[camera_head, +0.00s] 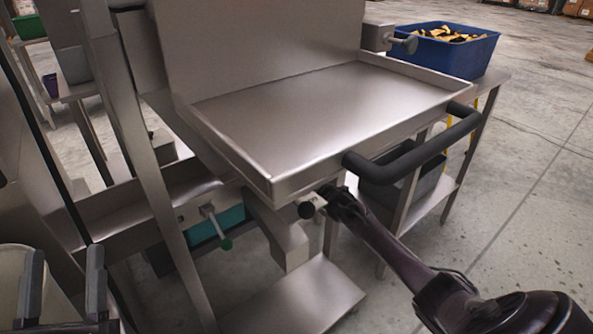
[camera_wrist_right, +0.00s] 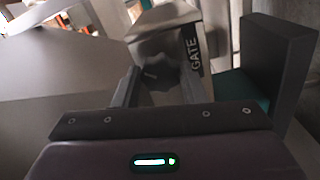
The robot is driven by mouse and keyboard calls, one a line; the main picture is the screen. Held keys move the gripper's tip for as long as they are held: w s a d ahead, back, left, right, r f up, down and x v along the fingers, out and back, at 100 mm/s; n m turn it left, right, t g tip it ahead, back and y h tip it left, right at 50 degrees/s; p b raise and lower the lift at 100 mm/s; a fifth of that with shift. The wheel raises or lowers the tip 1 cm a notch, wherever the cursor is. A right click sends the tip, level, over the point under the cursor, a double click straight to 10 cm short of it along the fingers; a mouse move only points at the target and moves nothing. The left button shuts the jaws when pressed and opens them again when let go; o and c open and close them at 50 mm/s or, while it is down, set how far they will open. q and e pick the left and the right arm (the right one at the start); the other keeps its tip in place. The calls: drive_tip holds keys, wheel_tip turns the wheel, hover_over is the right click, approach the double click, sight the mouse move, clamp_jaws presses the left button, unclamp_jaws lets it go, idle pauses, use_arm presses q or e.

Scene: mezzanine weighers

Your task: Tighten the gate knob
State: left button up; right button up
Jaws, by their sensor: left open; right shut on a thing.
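The gate knob (camera_wrist_right: 156,74) is a dark, lobed knob in the right wrist view. It sits between the two fingers of my right gripper (camera_head: 338,197), which is shut on it. A metal block with a GATE label (camera_wrist_right: 194,52) is right behind the knob. In the head view my right gripper is under the front edge of the steel tray, and I cannot clearly make out the knob there. My left gripper (camera_head: 65,285) is open and empty at the lower left, well away from the knob.
The steel tray (camera_head: 320,95) and its black handle bar (camera_head: 415,150) are just above my right gripper. A green-tipped lever (camera_head: 212,225) is to its left. A blue bin (camera_head: 440,52) with dark and yellow contents stands at the back right. The floor at right is clear.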

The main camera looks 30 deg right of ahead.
use_arm(q)
wheel_tip(320, 180, down, 10)
drive_tip(key=w+d+g+y+p, duration=0.1)
drive_tip(key=w+g+y, duration=0.1)
drive_tip(key=g, duration=0.3)
drive_tip(key=shift+d+r, duration=0.2)
drive_tip(key=shift+r, duration=0.05)
use_arm(e)
drive_tip(key=shift+f+m, duration=0.1)
drive_tip(key=shift+m, duration=2.1)
drive_tip(key=o, duration=1)
drive_tip(key=shift+s, duration=0.15)
use_arm(q)
drive_tip(key=s+f+g+y+p, duration=0.1)
drive_tip(key=s+f+g, duration=0.3)
drive_tip(key=f, duration=0.6)
drive_tip(key=s+a+f+g+y+p, duration=0.1)
drive_tip(key=s+f+g, duration=0.4)
drive_tip(key=f, duration=0.5)
drive_tip(key=shift+s+a+g+y+p, duration=0.25)
drive_tip(key=shift+g+y+p, duration=0.25)
drive_tip(key=shift+g+y, duration=0.5)
use_arm(e)
drive_tip(key=s, duration=0.7)
drive_tip(key=shift+s+d, duration=0.3)
drive_tip(key=shift+d, duration=0.05)
